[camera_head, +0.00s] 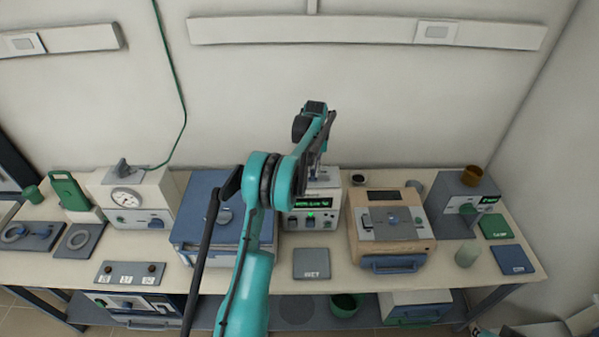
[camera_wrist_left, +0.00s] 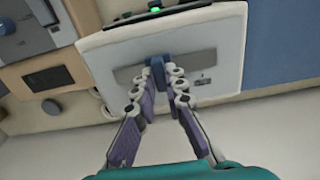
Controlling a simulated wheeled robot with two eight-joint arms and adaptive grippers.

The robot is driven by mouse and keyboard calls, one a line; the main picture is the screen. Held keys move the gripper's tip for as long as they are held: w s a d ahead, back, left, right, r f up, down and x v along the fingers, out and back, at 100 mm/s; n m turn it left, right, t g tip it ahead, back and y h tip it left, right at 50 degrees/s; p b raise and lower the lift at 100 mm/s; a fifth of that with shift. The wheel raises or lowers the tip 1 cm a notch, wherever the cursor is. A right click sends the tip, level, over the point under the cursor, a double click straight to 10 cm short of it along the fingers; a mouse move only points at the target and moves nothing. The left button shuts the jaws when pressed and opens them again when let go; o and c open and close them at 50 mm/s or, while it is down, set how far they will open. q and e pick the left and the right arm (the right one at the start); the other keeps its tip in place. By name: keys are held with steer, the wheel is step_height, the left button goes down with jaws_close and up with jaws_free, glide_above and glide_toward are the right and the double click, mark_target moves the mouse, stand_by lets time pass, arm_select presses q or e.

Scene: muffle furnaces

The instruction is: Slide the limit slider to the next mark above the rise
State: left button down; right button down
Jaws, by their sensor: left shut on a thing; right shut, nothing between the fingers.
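The controller is a white box with a green display (camera_head: 311,224) on its front, at the middle of the bench in the head view. In the left wrist view its pale top panel (camera_wrist_left: 225,60) bears a grey slider track (camera_wrist_left: 200,62) and a small dark blue limit slider (camera_wrist_left: 157,61). My left gripper (camera_head: 318,172) reaches down over the controller's top. Its fingertips (camera_wrist_left: 161,76) are closed around the slider in the wrist view. The slider is hidden by my arm in the head view. The scale marks are too small to read. My right gripper is not in view.
A blue-topped furnace (camera_head: 196,205) stands left of the controller, and a tan furnace (camera_head: 411,243) stands to its right. A grey mat (camera_head: 311,263) lies in front. The wall is behind. A dial gauge unit (camera_head: 145,200) and a grey unit (camera_head: 460,207) stand farther out.

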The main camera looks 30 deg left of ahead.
arm_select(q)
steer(key=w+d, duration=0.2)
steer(key=d, duration=0.1)
steer(key=shift+w+d, duration=0.1)
steer(key=shift+d, duration=0.05)
steer(key=shift+w+d, duration=0.25)
steer(key=shift+d, duration=0.05)
steer(key=c, duration=1.6)
jaws_free()
steer(key=shift+d, duration=0.1)
steer(key=shift+o, duration=0.2)
steer(key=shift+d, duration=0.1)
steer(key=shift+r, duration=0.15)
steer(key=shift+r, duration=0.3)
step_height(320, 180, up, 11)
